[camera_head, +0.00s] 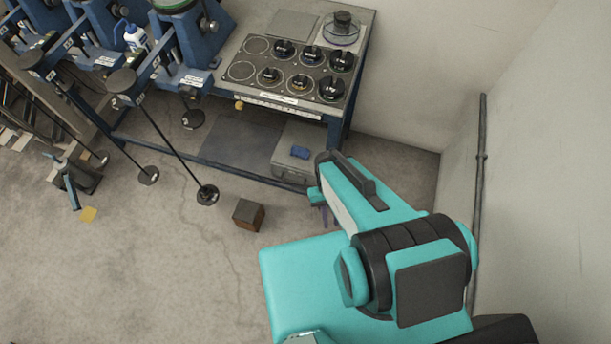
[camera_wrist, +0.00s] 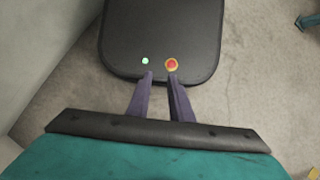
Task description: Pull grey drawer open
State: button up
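A light grey box-like unit (camera_head: 292,166), which looks like the grey drawer, sits at the right end of the low shelf under the bench. A small blue item (camera_head: 300,152) lies on top of it. It looks shut, but my arm is close to its right side and its front is small in view. My gripper points down over the floor, in front of and right of the unit, apart from it; a bit of purple finger (camera_head: 324,214) shows in the head view. In the wrist view my gripper (camera_wrist: 160,76) has its two purple fingers apart with nothing between them. The drawer is not in the wrist view.
The blue bench carries a black panel of round knobs (camera_head: 292,70) above the unit. A brown block (camera_head: 249,214) lies on the floor left of my arm. Blue lever frames (camera_head: 175,60) with long rods stand at left. Walls close in at right; the floor at lower left is clear.

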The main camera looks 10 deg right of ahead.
jog(key=shift+o, duration=0.5)
jog(key=shift+s+f+b, duration=0.1)
jog(key=shift+f+b, duration=2.3)
jog(key=shift+d+r, duration=0.1)
